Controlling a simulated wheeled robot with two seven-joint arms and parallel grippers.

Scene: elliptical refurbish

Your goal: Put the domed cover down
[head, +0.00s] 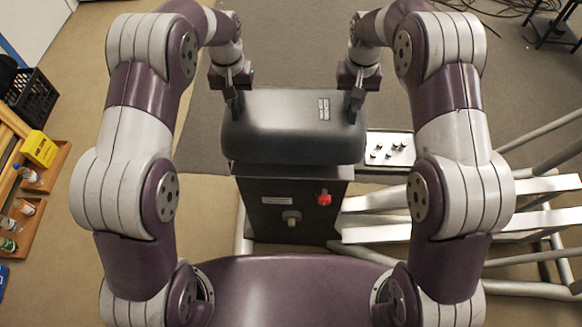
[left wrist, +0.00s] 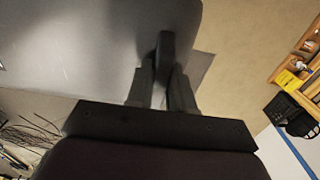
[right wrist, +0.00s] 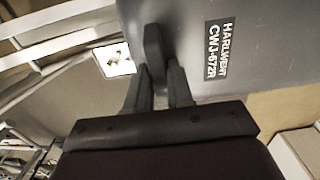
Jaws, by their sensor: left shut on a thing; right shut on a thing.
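The domed cover (head: 285,127) is dark grey with rounded edges and a small white label on its top right. It sits over or just above a dark box-shaped machine base (head: 270,210); I cannot tell whether the two touch. My left gripper (head: 234,98) is shut on a dark tab at the cover's left end, seen also in the left wrist view (left wrist: 163,75). My right gripper (head: 354,98) is shut on a matching tab at the right end, seen also in the right wrist view (right wrist: 158,75). The cover looks about level.
A white tray (head: 402,150) with several small metal parts lies right of the machine base. The base's front has a red knob (head: 324,197) and a brass fitting (head: 291,217). Pale metal tubing (head: 545,186) fills the right side. A black crate (head: 30,95) stands far left.

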